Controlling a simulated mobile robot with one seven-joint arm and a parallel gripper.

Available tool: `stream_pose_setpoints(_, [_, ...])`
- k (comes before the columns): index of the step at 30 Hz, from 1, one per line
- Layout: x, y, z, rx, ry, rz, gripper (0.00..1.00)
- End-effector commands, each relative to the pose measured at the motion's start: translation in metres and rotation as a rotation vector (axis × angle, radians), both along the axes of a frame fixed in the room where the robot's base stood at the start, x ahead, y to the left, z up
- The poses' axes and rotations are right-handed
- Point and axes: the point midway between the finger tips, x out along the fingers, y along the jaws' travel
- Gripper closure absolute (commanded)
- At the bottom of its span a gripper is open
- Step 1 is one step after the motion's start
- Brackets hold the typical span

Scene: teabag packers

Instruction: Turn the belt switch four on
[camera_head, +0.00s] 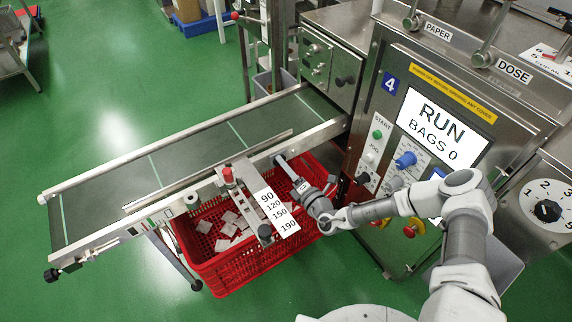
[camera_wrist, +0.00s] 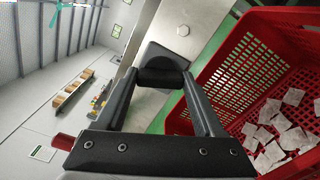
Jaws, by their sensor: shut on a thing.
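My gripper (camera_head: 281,161) reaches to the side rail of the conveyor belt (camera_head: 205,146), near the end by the machine marked 4. In the wrist view its two fingers are shut on a dark rounded knob (camera_wrist: 162,76), which seems to be the belt switch. The knob sits in front of a grey metal plate (camera_wrist: 160,103) on the conveyor's side. In the head view my gripper hides the knob, so its on or off setting cannot be read. The machine's screen (camera_head: 441,130) reads RUN, BAGS 0.
A red crate (camera_head: 232,272) with several teabags stands below the belt, close under my gripper. A red-knobbed clamp (camera_head: 228,175) and a scale plate (camera_head: 276,213) stick out left of my gripper. The control panel (camera_head: 372,150) with buttons is to the right.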

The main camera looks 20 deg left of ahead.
Motion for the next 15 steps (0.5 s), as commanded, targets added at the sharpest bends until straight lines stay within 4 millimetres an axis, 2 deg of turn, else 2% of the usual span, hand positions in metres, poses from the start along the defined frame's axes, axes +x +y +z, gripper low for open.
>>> stream_pose_setpoints(15, [-0.0014, -0.0001, -0.0018, 0.222, 0.266, 0.002, 0.86])
